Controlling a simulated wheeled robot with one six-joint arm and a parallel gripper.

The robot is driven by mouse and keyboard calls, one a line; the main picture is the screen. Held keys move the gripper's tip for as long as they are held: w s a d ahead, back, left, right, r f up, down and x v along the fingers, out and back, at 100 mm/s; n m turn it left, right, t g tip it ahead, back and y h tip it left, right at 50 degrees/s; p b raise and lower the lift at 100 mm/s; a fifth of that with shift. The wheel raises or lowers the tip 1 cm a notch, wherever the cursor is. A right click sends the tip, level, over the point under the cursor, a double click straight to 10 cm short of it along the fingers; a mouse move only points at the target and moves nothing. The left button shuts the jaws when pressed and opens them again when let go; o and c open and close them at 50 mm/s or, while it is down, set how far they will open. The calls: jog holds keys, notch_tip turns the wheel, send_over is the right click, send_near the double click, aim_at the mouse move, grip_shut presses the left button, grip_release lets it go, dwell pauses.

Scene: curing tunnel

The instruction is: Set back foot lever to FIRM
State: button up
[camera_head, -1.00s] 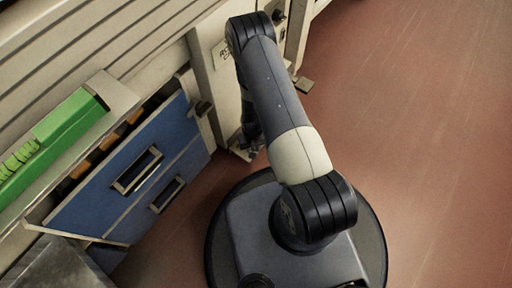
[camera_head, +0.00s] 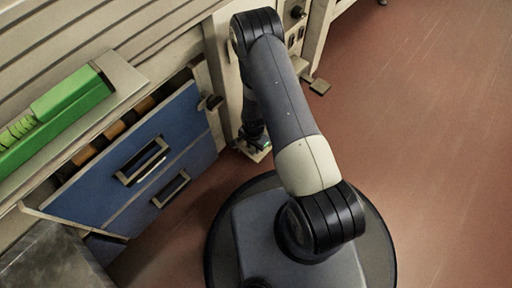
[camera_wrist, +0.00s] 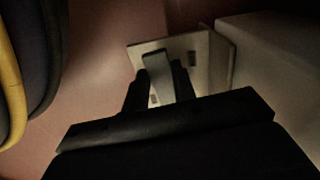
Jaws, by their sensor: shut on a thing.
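In the wrist view a pale, narrow foot lever (camera_wrist: 156,69) stands up between the two dark fingers of my gripper (camera_wrist: 158,88). The fingers are shut on it. Behind it is a pale foot plate (camera_wrist: 198,52) with dark slots, next to the floor. In the head view my gripper (camera_head: 257,138) is low beside the machine leg, just above the foot plate (camera_head: 262,154); the lever is hidden there by my arm. No FIRM marking can be read in either view.
Blue drawers (camera_head: 128,165) stand to the left of my gripper, below a green tray (camera_head: 60,118). Another foot (camera_head: 319,86) of the machine stands farther back to the right. The red floor (camera_head: 430,130) on the right is clear.

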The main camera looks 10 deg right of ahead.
aim_at(253, 148)
jog(key=shift+w+a+m, duration=0.1)
jog(key=shift+w+m, duration=0.1)
jog(key=shift+m, duration=0.3)
jog(key=o, duration=1)
notch_tip(253, 148, up, 11)
jog(key=p, duration=0.4)
jog(key=shift+f, duration=0.1)
jog(key=shift+f, duration=0.1)
